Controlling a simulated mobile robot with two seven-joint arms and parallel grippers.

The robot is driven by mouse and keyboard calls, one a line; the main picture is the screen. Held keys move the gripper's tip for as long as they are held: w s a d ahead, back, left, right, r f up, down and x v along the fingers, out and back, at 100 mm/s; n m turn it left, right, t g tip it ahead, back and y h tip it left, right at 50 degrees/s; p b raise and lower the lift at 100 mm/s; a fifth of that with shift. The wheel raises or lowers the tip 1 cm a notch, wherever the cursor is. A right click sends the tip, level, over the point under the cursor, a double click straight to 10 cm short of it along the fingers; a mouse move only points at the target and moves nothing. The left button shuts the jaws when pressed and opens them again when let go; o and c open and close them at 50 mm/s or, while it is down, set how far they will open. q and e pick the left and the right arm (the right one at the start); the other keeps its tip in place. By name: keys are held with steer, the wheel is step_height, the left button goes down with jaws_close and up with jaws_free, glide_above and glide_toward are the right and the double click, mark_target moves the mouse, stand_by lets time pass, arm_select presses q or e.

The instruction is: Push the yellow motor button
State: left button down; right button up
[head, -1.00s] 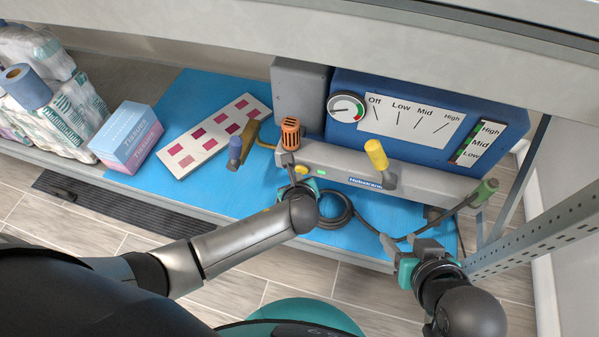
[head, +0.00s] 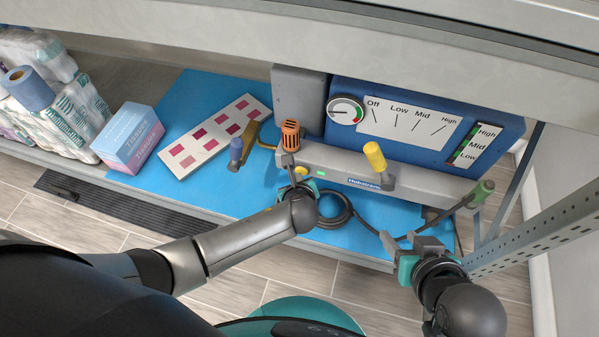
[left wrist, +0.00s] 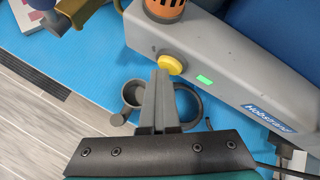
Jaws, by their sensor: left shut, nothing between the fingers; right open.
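The yellow motor button (head: 301,170) is a round knob on the front of the grey machine base, below the orange vent cap (head: 290,134). It also shows in the left wrist view (left wrist: 171,65). My left gripper (head: 290,170) is shut and empty, with its fingertips right by the button. In the left wrist view its closed fingers (left wrist: 160,80) point at the button's lower left side; I cannot tell whether they touch it. My right gripper (head: 402,243) is open and empty, low at the right in front of the shelf, well away from the button.
A green light (left wrist: 204,79) is right of the button. A black cable coil (head: 335,212) lies below. A perforated rack post (head: 550,233) is near my right gripper.

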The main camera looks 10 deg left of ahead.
arm_select(q)
steer(key=shift+w+r, duration=0.25)
steer(key=s+p, duration=0.3)
steer(key=s, duration=0.3)
steer(key=shift+s+f, duration=0.2)
steer(key=shift+a, duration=0.15)
stand_by(1.1)
